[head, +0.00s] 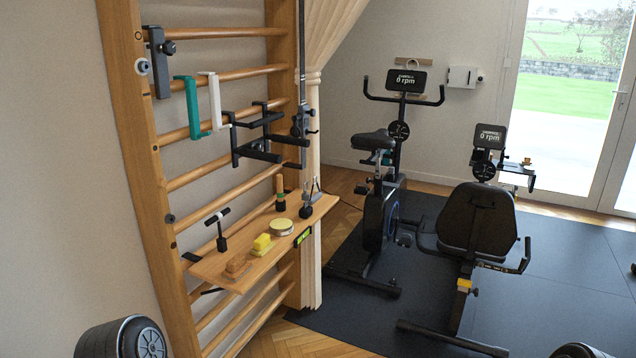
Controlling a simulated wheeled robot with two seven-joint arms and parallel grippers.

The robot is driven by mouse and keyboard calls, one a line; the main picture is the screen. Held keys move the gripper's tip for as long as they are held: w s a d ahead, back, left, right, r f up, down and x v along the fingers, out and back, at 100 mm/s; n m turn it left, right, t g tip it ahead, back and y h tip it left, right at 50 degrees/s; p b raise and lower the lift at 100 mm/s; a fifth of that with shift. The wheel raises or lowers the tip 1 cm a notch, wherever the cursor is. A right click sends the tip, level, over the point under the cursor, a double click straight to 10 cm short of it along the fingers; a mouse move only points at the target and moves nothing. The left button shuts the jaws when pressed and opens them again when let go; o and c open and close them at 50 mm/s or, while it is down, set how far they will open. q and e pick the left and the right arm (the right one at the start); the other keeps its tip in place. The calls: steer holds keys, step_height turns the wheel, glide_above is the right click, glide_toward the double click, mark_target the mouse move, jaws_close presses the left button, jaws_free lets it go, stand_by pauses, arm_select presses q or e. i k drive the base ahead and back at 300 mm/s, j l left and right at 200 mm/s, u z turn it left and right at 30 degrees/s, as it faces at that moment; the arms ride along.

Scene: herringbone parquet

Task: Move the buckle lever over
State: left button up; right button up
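I cannot make out with certainty which part is the buckle lever. A black clamp with small projecting parts (302,122) sits on the dark vertical rod beside the wall bars. A yellow part (463,284) shows low on the frame of the recumbent bike (478,222). Either is too small to read as a buckle. Neither of my grippers shows in the head view, so their state and their place relative to these things are hidden.
Wooden wall bars (140,130) stand at left with green, white and black hooks. Their wooden shelf (215,268) holds small tools, a yellow block and a round tin. An upright bike (375,215) stands behind on black matting (560,270). Parquet shows between shelf and mat.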

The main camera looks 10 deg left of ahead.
mark_target(296, 132)
steer(key=i+j+u, duration=0.1)
steer(key=i+u, duration=0.2)
steer(key=i, duration=0.2)
steer(key=i+l+u, duration=0.1)
steer(key=i+l, duration=0.15)
steer(key=i+l+u, duration=0.25)
steer(key=i+l, duration=0.25)
steer(key=l, duration=0.2)
steer(key=i+l+u, duration=0.1)
steer(key=i+l, duration=0.15)
steer(key=i+l+u, duration=0.15)
steer(key=l, duration=0.35)
steer(key=i+l+u, duration=0.1)
steer(key=l, duration=0.3)
steer(key=i+l+u, duration=0.1)
steer(key=i+l, duration=0.2)
steer(key=l, duration=0.15)
